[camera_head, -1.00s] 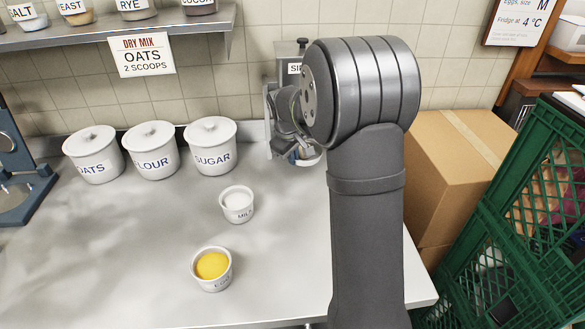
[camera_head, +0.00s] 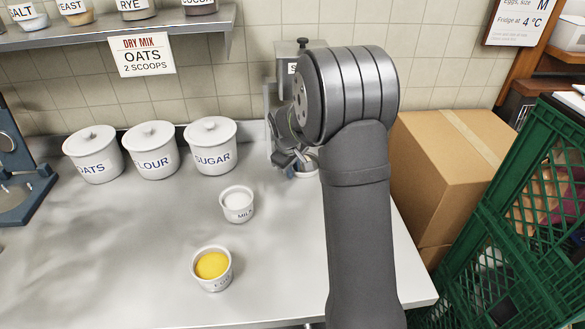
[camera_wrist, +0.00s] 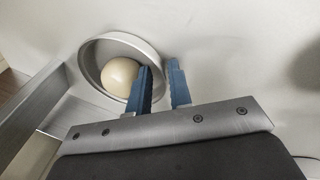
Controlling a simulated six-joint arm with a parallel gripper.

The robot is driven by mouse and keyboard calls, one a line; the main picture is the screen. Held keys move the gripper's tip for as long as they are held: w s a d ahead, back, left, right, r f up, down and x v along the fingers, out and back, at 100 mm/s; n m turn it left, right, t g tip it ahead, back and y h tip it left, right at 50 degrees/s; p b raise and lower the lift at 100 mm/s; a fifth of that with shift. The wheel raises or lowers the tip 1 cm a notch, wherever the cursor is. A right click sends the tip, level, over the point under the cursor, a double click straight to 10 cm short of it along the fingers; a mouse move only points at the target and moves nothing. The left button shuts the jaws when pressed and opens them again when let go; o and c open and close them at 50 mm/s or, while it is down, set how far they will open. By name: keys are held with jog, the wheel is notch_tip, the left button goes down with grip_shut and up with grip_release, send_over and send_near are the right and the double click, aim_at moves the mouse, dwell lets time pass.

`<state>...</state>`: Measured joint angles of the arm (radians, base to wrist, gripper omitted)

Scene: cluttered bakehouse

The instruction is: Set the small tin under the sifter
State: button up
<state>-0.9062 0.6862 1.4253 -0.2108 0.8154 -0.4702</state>
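The small tin (camera_wrist: 90,68) is a round, pale metal dish with a cream-coloured ball inside, seen from above in the wrist view. In the head view the tin (camera_head: 307,176) shows partly, left of my arm and low in front of the sifter. My gripper (camera_wrist: 160,82) has one blue finger inside the tin and one outside, with the tin's wall in the narrow gap between them. It looks shut on that wall. The sifter (camera_head: 298,47) is a grey box against the tiled wall, largely hidden behind my arm. A grey metal part shows at left in the wrist view.
Lidded oats (camera_head: 94,160), flour (camera_head: 150,158) and sugar (camera_head: 211,152) crocks line the back left. A milk cup (camera_head: 238,212) and a cup of yellow filling (camera_head: 212,278) stand in front. A cardboard box (camera_head: 440,170) and green crates (camera_head: 490,250) are right.

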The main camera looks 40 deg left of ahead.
jog(key=a+v, duration=0.1)
jog(key=v, duration=1.1)
jog(key=shift+d, duration=0.45)
jog(key=shift+r, duration=0.15)
jog(key=x, duration=1.2)
jog(key=shift+d, duration=0.1)
jog(key=shift+w+v, duration=0.15)
jog(key=shift+v, duration=0.95)
jog(key=shift+w+v, duration=0.1)
jog(key=shift+v, duration=0.95)
